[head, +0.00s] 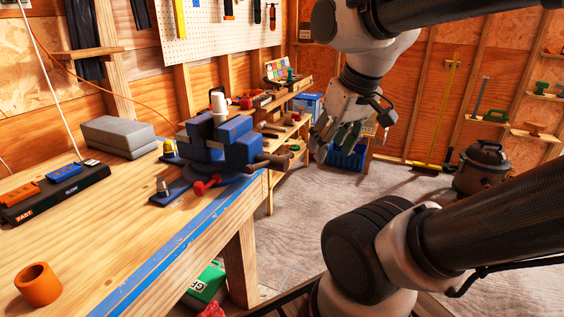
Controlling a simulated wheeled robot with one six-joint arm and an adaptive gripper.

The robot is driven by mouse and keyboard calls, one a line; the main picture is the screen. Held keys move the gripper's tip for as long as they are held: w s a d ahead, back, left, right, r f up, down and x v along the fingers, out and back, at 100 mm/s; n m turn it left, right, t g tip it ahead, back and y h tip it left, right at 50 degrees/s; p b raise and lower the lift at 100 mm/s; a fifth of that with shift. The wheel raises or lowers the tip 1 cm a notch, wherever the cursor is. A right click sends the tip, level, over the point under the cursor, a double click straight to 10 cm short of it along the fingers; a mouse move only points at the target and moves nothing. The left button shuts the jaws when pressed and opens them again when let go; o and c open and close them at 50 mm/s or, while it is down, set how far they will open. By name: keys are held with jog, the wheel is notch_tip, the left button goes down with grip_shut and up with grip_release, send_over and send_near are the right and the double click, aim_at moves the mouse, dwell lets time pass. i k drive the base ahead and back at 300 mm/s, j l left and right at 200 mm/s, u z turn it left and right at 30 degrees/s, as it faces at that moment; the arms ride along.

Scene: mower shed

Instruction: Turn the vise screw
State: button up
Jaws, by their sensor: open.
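A blue bench vise (240,142) is mounted at the far right corner of the wooden workbench (110,230). Its screw end and handle (272,160) stick out on the right, past the bench's edge. A red knob (206,186) shows low at the vise's front. My gripper (322,146) hangs in the air to the right of the vise and a little above the screw handle. It is open, pointing down and left, with nothing between its fingers, and does not touch the vise. The far side of the screw is hidden.
On the bench stand grey blocks (117,136), a charger (52,190) and an orange ring (38,284). Shelves (290,95) with tools stand behind the vise. A shop vacuum (484,168) and a yellow broom (440,115) are at right. The floor between is clear.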

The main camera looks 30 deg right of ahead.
aim_at(280, 164)
jog(key=z, duration=1)
jog(key=k+j+z, duration=0.1)
jog(key=k+z, duration=0.25)
jog(key=k+j+z, duration=0.1)
jog(key=z, duration=0.2)
jog(key=k+l, duration=0.05)
